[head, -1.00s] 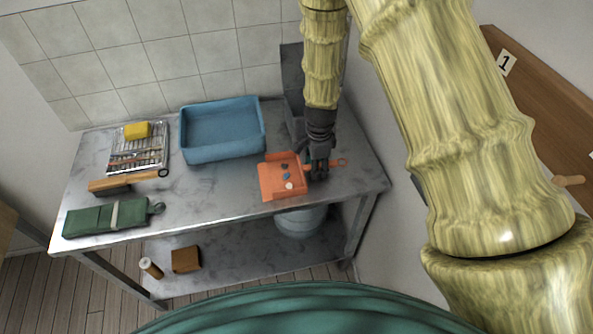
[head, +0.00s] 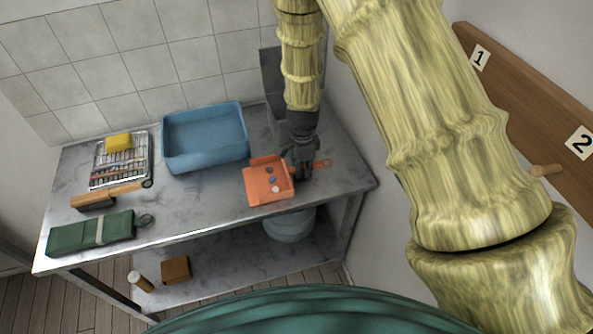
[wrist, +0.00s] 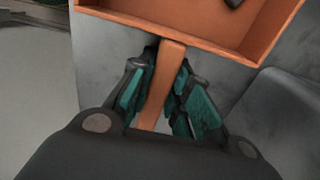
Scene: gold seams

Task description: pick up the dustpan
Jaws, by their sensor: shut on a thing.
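The orange dustpan (head: 258,190) is at the right part of the metal table, with a few small dark and pale pieces (head: 275,189) in its pan. Its handle ends in a loop (head: 322,163) to the right. My gripper (head: 299,169) is over the handle in the head view. In the wrist view, my gripper (wrist: 166,100) has its teal-padded fingers on both sides of the orange handle (wrist: 166,75), shut on it. The pan (wrist: 190,22) lies ahead of the fingers. Whether the dustpan is clear of the tabletop I cannot tell.
On the metal table (head: 190,208) stand a blue basin (head: 205,139), a rack (head: 122,167) with a yellow sponge (head: 118,142), a wooden-handled brush (head: 108,195) and a green roll (head: 90,232). A grey upright panel (head: 272,75) stands behind my gripper. A wall board with pegs (head: 535,110) is at right.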

